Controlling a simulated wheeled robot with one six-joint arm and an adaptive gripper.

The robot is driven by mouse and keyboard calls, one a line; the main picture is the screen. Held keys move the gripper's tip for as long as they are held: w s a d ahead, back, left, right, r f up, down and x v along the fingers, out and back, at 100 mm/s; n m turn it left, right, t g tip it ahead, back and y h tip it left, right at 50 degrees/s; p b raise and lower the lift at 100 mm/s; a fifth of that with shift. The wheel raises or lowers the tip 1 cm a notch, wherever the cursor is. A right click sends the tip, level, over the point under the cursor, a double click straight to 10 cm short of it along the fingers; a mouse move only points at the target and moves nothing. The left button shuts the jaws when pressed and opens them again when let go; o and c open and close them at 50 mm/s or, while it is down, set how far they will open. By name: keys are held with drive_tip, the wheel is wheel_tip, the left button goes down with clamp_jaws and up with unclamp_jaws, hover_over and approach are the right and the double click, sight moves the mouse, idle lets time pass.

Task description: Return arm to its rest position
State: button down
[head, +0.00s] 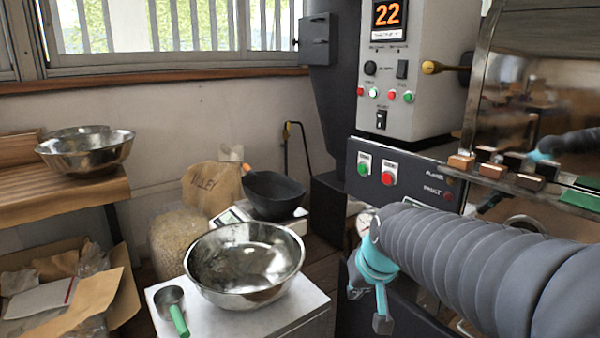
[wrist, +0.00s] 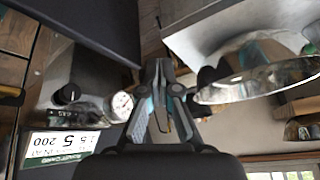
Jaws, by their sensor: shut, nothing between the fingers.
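My gripper (head: 382,322) hangs at the end of my grey ribbed arm, right of the white stand and in front of the dark roaster. In the head view only a teal part and a small grey tip show; the arm hides the rest. In the wrist view my gripper (wrist: 163,68) has its fingers together with nothing between them. It touches no object that I can see.
A large steel bowl (head: 245,265) and a green-handled scoop (head: 172,308) are on the white stand (head: 290,310), left of my gripper. The roaster's button panel (head: 405,178) is behind my arm. A pressure gauge (wrist: 122,105) shows in the wrist view.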

drive_tip(key=s+d, duration=0.2)
drive_tip(key=s, duration=0.7)
drive_tip(key=s+d+f+h, duration=0.1)
drive_tip(key=s+d, duration=0.2)
drive_tip(key=s, duration=0.6)
drive_tip(key=shift+m, duration=0.4)
